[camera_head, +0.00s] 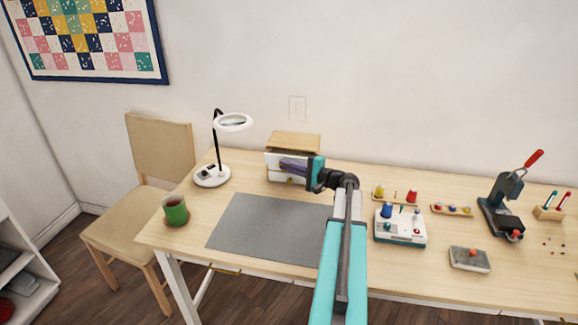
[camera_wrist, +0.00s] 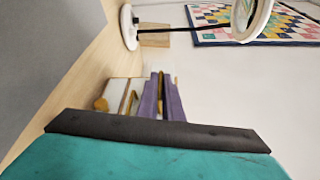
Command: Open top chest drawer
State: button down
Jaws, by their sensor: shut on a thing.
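The small chest (camera_head: 293,140) stands at the back of the table, with a wooden top and white drawer fronts. My gripper (camera_head: 284,163) is at its front, its purple fingers level with the top drawer (camera_head: 271,158). A dark gap shows under the wooden top, so the top drawer appears pulled out somewhat; how far is hard to tell. In the wrist view, the fingers (camera_wrist: 161,85) are shut on a thin yellowish piece, seemingly the top drawer's handle (camera_wrist: 160,88). My gripper hides part of the chest.
A magnifier lamp (camera_head: 213,176) stands left of the chest. The grey mat (camera_head: 262,228) in front of the chest is bare.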

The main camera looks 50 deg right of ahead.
jog(key=s+a, duration=0.1)
jog(key=a+b, duration=0.1)
jog(key=s+a, duration=0.1)
jog(key=a, duration=0.1)
jog(key=shift+s+a+f+b, duration=0.1)
jog(key=shift+s+b, duration=0.2)
jog(key=shift+s, duration=0.05)
jog(key=c, duration=2.2)
grip_release()
jog(key=shift+s, duration=0.1)
jog(key=s, duration=0.4)
jog(key=s+d+r+b, duration=0.1)
jog(key=s, duration=0.4)
jog(key=s+d+b, duration=0.1)
jog(key=s, duration=0.3)
jog(key=shift+s+d+r, duration=0.15)
jog(key=shift+d, duration=0.05)
